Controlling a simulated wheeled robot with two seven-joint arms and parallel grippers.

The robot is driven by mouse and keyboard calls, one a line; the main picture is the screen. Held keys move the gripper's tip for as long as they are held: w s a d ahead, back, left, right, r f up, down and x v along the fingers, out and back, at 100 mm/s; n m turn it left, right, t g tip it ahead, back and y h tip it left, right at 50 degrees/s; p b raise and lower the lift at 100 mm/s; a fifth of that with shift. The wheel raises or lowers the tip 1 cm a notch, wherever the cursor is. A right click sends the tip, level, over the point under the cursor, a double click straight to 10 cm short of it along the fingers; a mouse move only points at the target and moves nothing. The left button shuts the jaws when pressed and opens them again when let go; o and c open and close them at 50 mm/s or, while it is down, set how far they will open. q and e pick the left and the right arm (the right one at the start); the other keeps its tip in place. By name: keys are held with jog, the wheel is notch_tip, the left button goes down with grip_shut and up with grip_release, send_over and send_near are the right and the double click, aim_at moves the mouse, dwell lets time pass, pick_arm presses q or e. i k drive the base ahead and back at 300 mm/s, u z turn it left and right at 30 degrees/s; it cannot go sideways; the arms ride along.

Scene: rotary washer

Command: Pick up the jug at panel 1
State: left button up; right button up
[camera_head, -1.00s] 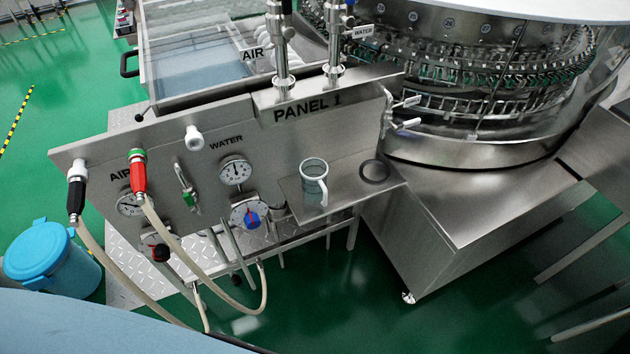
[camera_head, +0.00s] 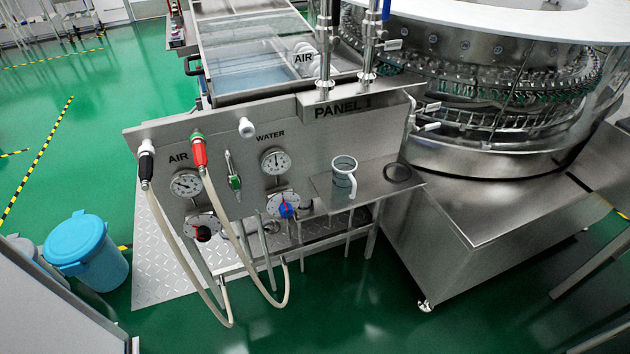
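The jug (camera_head: 343,178) is a pale, greyish-white cup with a handle toward the front right. It stands upright on the small metal shelf (camera_head: 325,189) at the right end of panel 1 (camera_head: 225,160). A dark ring (camera_head: 398,172) lies on the same shelf to the right of the jug, apart from it. Neither of my grippers is in view, and nothing is touching the jug.
Two hoses hang in loops below the panel from a black connector (camera_head: 146,160) and a red connector (camera_head: 199,152). The rotary washer (camera_head: 480,155) and its metal base stand to the right. A blue bin (camera_head: 87,250) stands at left. Green floor lies open in front.

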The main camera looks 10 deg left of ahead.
aim_at(344, 167)
jog(key=u, duration=1.75)
jog(key=i, duration=1.55)
jog(key=z, duration=1.05)
